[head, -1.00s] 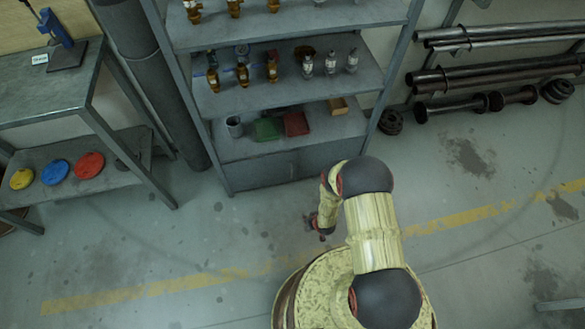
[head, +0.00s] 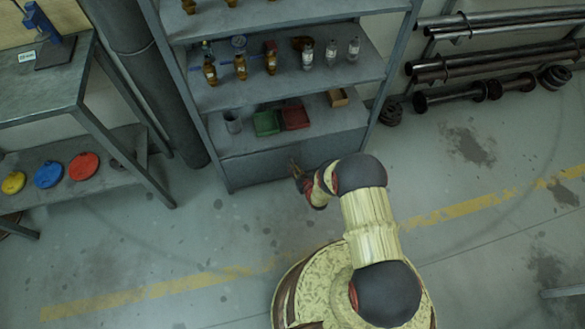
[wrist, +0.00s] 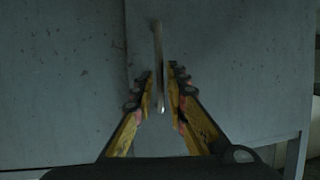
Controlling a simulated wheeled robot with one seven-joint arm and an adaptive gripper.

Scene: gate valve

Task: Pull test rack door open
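The test rack (head: 262,120) is a grey metal shelf unit with a closed cupboard (head: 255,166) at its bottom. In the wrist view its grey door (wrist: 225,70) fills the right of the picture, and a vertical seam parts it from the panel (wrist: 60,80) on the left. A thin upright handle (wrist: 157,38) stands on the door close to the seam. My gripper (wrist: 161,72) is open, with its yellow fingers on either side of the handle's lower part and small gaps showing. In the head view my gripper (head: 297,170) is in front of the cupboard. The door looks closed.
The rack shelves above hold valves, bottles and green and red trays (head: 280,120). A workbench (head: 45,85) with coloured discs on its lower shelf stands at the left. Pipes (head: 490,65) lie on a wall rack at the right. The floor before the cupboard is clear.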

